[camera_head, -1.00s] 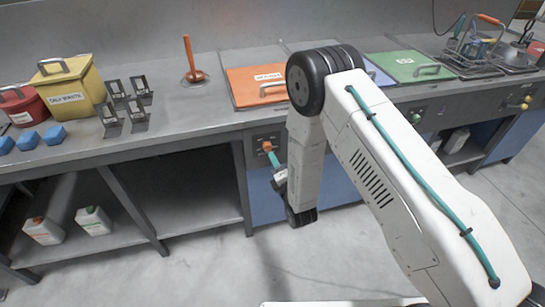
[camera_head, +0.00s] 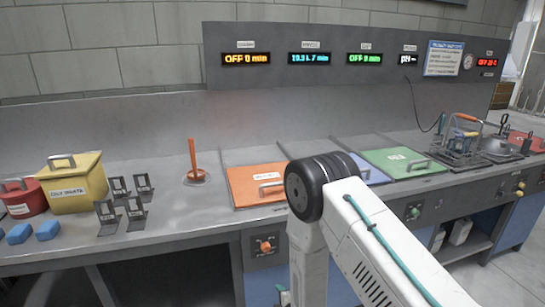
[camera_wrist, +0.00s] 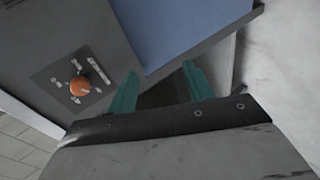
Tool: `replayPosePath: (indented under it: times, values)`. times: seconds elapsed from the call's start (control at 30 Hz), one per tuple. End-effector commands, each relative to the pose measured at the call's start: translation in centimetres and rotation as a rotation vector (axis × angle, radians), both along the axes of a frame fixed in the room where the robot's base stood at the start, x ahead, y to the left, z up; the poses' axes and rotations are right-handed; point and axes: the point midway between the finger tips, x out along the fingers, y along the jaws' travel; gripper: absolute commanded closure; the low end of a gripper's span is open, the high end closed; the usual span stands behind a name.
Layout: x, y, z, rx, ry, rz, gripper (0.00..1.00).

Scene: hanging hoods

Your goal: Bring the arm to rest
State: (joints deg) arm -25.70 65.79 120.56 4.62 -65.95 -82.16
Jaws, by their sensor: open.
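My gripper (camera_wrist: 160,92) shows in the wrist view with two teal fingers apart and nothing between them. An orange knob (camera_wrist: 83,86) on a grey panel is to the left of the fingers, apart from them. In the head view my white arm (camera_head: 372,255) bends in front of the bench, and my gripper is mostly hidden behind it or below the frame. The orange knob (camera_head: 265,247) on the bench front also shows in the head view, left of my arm.
The bench carries an orange lid (camera_head: 250,192), a green lid (camera_head: 395,160), a yellow box (camera_head: 75,190), a red container (camera_head: 22,203), black stands (camera_head: 125,207) and a wire basket (camera_head: 455,152). A display panel (camera_head: 300,80) is on the back wall. Floor shows at the lower right.

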Motion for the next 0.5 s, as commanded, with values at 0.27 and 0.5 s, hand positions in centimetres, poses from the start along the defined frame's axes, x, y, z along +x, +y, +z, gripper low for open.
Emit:
replayPosePath:
  times: [0.27, 0.5]
  values:
    - [-3.7, -3.6, 4.5, 0.157, 0.588, -0.365, 0.49]
    - [-8.3, -8.0, 13.5, 0.229, 0.897, -0.73, 0.49]
